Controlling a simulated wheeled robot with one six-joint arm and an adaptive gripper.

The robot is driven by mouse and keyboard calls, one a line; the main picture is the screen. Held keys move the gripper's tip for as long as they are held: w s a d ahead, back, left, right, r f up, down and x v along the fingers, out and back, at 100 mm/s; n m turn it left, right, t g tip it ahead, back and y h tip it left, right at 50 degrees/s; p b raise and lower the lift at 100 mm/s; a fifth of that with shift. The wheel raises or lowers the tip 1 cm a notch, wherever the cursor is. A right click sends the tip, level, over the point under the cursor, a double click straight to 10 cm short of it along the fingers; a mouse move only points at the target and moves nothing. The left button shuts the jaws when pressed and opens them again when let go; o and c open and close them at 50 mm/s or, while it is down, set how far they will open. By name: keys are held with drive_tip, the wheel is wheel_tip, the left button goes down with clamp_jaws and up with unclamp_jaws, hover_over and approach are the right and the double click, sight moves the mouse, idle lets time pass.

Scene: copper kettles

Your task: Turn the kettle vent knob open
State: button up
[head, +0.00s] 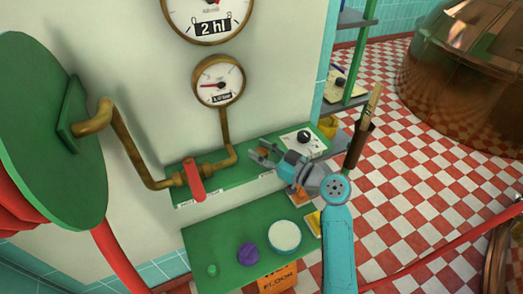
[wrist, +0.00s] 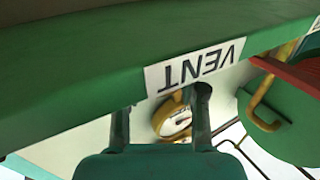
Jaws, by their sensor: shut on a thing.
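My gripper (head: 262,152) reaches over the green ledge (head: 222,181) by the wall, its two fingers apart and shut on what sits between them. In the wrist view its fingers (wrist: 162,103) run up to the white VENT label (wrist: 195,66), which appears upside down on the ledge's edge (wrist: 80,75).
A red valve lever (head: 194,180) on the brass pipe stands left of my gripper. A black knob (head: 304,137) on a white panel is close on the right. A lower green shelf (head: 207,240) holds a purple item (head: 248,253) and a white-topped tub (head: 285,236). Gauges (head: 219,82) hang above.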

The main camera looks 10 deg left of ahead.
drive_tip(key=shift+n+g+y, duration=0.9)
drive_tip(key=shift+n+g, duration=0.7)
drive_tip(key=shift+g, duration=0.7)
drive_tip(key=shift+f+g, duration=0.1)
drive_tip(key=shift+g, duration=0.2)
drive_tip(key=o, duration=1.2)
drive_tip(key=shift+c, duration=0.2)
drive_tip(key=s+d, duration=0.2)
drive_tip(key=d, duration=0.9)
drive_tip(key=shift+d, duration=0.4)
drive_tip(key=shift+d, duration=0.1)
